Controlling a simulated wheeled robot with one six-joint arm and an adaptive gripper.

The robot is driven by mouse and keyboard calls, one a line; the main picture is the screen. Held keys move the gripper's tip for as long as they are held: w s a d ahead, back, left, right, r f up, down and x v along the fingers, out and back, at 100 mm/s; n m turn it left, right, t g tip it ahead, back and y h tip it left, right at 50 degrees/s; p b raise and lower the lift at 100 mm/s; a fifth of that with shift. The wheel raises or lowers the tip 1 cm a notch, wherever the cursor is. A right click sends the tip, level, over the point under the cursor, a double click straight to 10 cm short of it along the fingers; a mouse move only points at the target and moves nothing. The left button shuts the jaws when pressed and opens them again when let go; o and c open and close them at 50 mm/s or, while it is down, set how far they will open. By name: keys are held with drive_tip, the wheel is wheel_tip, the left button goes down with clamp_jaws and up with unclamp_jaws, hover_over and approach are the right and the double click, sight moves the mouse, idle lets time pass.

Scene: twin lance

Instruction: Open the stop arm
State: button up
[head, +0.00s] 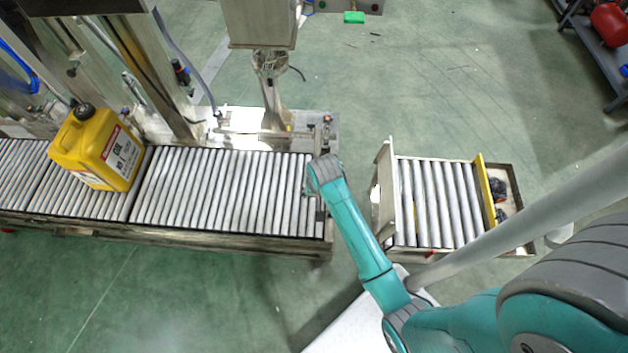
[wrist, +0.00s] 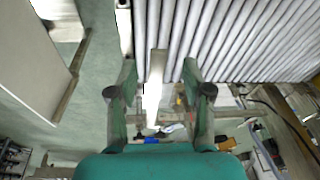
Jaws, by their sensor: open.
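The stop arm (head: 319,218) is a narrow metal bar across the right end of the roller conveyor. Its middle is hidden under my arm in the head view. In the wrist view the bar (wrist: 156,70) shows as a pale upright strip between my fingers. My gripper (wrist: 160,75) is open, with one green finger on each side of the bar and a visible gap to both. In the head view my wrist covers most of the gripper (head: 310,188), at the conveyor's end. Whether a finger touches the bar lower down I cannot tell.
A yellow canister (head: 98,148) stands on the long roller conveyor (head: 215,190) at the left. A short roller section (head: 435,200) with an upright metal plate (head: 386,190) is at the right, across a gap. A metal column (head: 270,85) stands behind the conveyor's end.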

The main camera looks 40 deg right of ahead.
drive_tip(key=w+d+r+m+g, duration=0.1)
drive_tip(key=w+d+r+g, duration=0.25)
drive_tip(key=w+r, duration=0.25)
drive_tip(key=shift+t+y, duration=0.3)
drive_tip(key=shift+t, duration=0.15)
drive_tip(key=f, duration=0.7)
drive_tip(key=d+f, duration=0.1)
drive_tip(key=f, duration=0.3)
drive_tip(key=shift+s, duration=0.25)
clamp_jaws()
